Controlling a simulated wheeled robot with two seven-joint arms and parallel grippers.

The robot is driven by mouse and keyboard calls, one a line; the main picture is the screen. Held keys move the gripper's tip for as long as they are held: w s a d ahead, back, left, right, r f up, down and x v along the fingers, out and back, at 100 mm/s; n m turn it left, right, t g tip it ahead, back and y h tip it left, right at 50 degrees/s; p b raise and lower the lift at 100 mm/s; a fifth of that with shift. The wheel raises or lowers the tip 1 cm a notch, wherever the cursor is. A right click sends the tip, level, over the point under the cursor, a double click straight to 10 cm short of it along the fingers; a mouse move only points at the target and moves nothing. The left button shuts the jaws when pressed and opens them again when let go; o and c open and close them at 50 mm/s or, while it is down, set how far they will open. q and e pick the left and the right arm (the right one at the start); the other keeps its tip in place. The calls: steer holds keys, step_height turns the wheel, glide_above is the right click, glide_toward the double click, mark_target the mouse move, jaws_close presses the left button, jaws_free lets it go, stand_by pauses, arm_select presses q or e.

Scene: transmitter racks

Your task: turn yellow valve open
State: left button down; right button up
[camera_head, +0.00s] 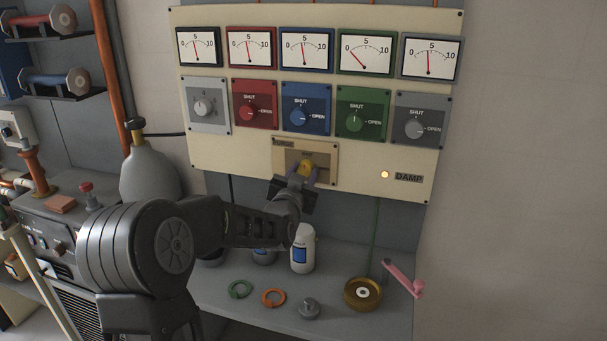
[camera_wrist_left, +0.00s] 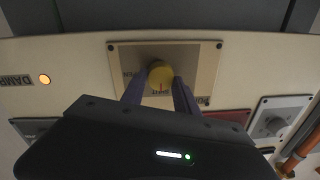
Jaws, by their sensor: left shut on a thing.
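The yellow valve (camera_head: 306,168) is a small round knob on a beige plate (camera_head: 331,152) at the bottom middle of the cream panel. My left gripper (camera_head: 303,176) reaches up to it from below, its fingers shut on the knob from both sides. In the left wrist view the knob (camera_wrist_left: 160,76) sits between the two purplish fingers (camera_wrist_left: 159,88), with a red mark on its face and a SHUT label just below it. The fingers partly hide the plate's lettering. My right gripper is in neither view.
Above are gauges (camera_head: 306,48) and red, blue (camera_head: 307,108), green and grey dials. A lit lamp (camera_head: 384,174) is beside the DAMP label. The grey shelf below holds a white bottle (camera_head: 303,250), rings (camera_head: 273,297), a brass spool (camera_head: 362,293) and a pink crank (camera_head: 404,279).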

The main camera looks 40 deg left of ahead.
arm_select(q)
steer(key=shift+f+m+b, duration=0.25)
steer(key=shift+m+b, duration=1.35)
steer(key=shift+b, duration=0.15)
steer(key=m+b, duration=0.3)
steer(key=m, duration=0.1)
steer(key=m+b, duration=0.2)
steer(key=m, duration=0.4)
steer(key=shift+t, duration=0.4)
steer(key=m+h+b, duration=0.1)
steer(key=m, duration=0.4)
steer(key=shift+f+b, duration=0.1)
steer(key=shift+b, duration=0.2)
steer(key=shift+m, duration=0.3)
steer(key=c, duration=0.9)
jaws_free()
